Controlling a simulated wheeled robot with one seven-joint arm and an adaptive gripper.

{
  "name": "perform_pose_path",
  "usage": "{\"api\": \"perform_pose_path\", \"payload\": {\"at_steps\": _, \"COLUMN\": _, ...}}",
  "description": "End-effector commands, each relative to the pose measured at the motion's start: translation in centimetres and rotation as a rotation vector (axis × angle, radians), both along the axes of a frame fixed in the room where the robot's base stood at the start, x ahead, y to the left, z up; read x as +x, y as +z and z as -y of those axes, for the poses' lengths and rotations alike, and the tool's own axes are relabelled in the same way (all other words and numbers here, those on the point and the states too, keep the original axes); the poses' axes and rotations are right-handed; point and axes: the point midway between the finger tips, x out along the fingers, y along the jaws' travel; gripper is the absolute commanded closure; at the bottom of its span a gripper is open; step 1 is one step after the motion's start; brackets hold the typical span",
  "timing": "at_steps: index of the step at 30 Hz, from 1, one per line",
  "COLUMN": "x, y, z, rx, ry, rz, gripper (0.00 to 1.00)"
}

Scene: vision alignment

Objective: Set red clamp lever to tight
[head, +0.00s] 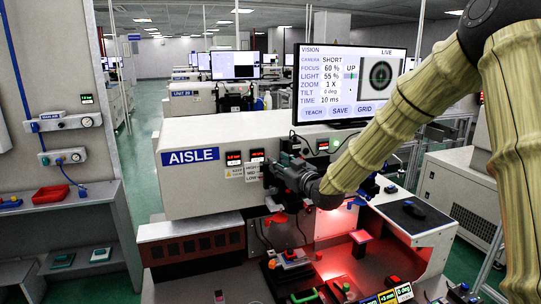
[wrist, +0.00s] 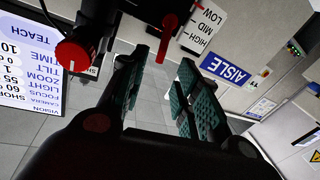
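In the wrist view a red lever (wrist: 166,36) hangs from a black block (wrist: 145,8) at the top, beside the HIGH-MID-LOW label. A red knob (wrist: 72,55) is on the black fitting to its left. My gripper (wrist: 173,55) is open and empty, its teal-padded fingers apart. The lever lies just beyond the fingertips; I cannot tell whether it touches one. In the head view my gripper (head: 282,175) is at the front of the white AISLE machine (head: 205,150). A red part (head: 277,218) shows just below it; I cannot tell whether it is the lever or knob.
A monitor (head: 348,85) stands on the machine behind my arm. Below is a red-lit work area with a red-topped post (head: 360,237) and small coloured parts. A side table (head: 75,225) with a red tray (head: 50,194) is at left. The aisle between is clear.

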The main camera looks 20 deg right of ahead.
Motion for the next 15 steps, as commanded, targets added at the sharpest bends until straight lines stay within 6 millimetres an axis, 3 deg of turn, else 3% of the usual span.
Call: {"api": "perform_pose_path", "payload": {"at_steps": 15, "x": 5.8, "y": 0.1, "z": -1.2, "rx": -0.001, "ry": -0.002, "rz": -0.001, "gripper": 0.68}}
